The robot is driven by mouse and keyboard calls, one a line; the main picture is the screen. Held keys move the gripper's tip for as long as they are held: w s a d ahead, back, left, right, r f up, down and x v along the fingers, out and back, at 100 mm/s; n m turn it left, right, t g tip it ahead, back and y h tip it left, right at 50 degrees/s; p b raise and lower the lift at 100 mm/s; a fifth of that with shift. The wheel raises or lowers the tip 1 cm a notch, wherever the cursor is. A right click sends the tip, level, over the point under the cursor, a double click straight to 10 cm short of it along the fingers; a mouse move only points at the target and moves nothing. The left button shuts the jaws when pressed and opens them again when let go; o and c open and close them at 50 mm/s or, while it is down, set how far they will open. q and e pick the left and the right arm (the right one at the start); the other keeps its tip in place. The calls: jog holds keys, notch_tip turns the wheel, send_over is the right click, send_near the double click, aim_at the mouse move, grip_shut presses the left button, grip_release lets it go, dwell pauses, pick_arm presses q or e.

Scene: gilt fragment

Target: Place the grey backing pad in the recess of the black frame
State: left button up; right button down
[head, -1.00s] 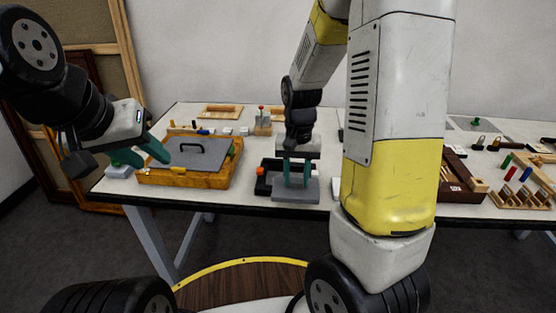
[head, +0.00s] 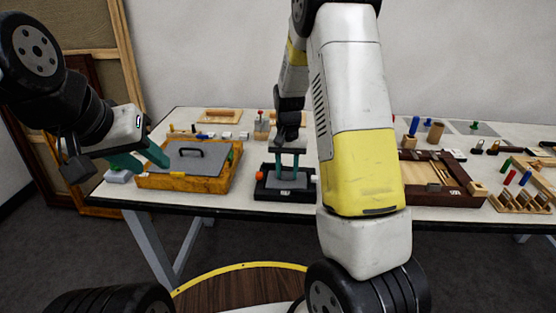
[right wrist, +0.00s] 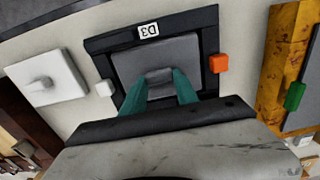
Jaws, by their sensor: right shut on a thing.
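The black frame (head: 270,189) lies flat near the front edge of the table. In the right wrist view the frame (right wrist: 108,42) bears a D3 label. The grey backing pad (right wrist: 133,63) shows inside the frame's border in the right wrist view, roughly lined up with it. I cannot tell whether it rests in the recess or is held just above. My right gripper (head: 287,166) points down over the frame, its teal fingers shut on the pad's raised grip (right wrist: 159,77). My left gripper (head: 138,156) is open and empty beside the yellow-brown box.
The yellow-brown box (head: 146,182) with a grey handled lid (head: 203,166) stands left of the frame. An orange block (head: 260,176) sits at the frame's left side. A brown wooden tray (head: 465,184) and a slotted rack (head: 520,200) lie to the right.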

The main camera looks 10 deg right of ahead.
jog(key=c, duration=0.9)
grip_release()
jog(key=shift+f, duration=0.15)
jog(key=shift+c, duration=0.2)
notch_tip(320, 180, up, 11)
jog(key=s+r+n+t+y, duration=0.2)
jog(key=s+r+t, duration=0.1)
jog(key=s+r, duration=0.85)
jog(key=s+a+r+n+t, duration=0.1)
jog(key=s+a+r+t, duration=0.1)
jog(key=s, duration=1)
jog(key=shift+s+r+n+t, duration=0.25)
jog(key=shift+s+n+t, duration=0.15)
jog(key=shift+t, duration=0.2)
jog(key=shift+a, duration=0.1)
